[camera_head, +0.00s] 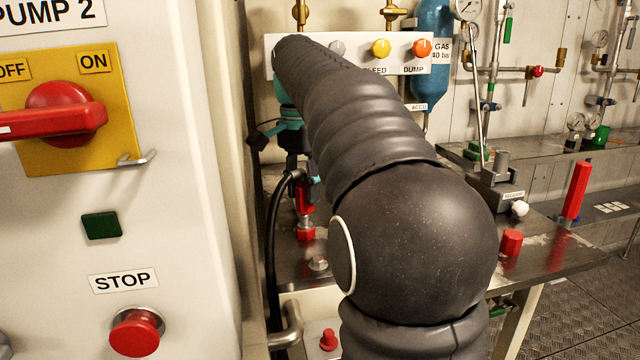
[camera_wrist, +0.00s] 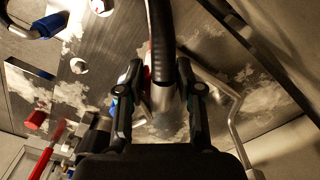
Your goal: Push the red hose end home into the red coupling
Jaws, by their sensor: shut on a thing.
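My gripper (camera_head: 302,178) hangs over the steel bench in the head view, behind my dark arm, shut on the red hose end (camera_head: 304,198). A black hose (camera_head: 273,235) bends out of it and down to the left. The red coupling (camera_head: 306,233) stands upright on the bench right below the hose end. A short metal piece shows between the two red parts; I cannot tell how deep it sits. In the wrist view my gripper's fingers (camera_wrist: 160,80) flank the black hose (camera_wrist: 160,35) and a silver cylinder; only a red sliver shows, and the coupling is not clearly seen.
A white cabinet (camera_head: 170,190) with a red stop button (camera_head: 136,332) stands close on the left. A labelled knob panel (camera_head: 350,54) is behind the gripper. On the bench (camera_head: 535,250) to the right are a red cap (camera_head: 511,242) and a red lever (camera_head: 576,190).

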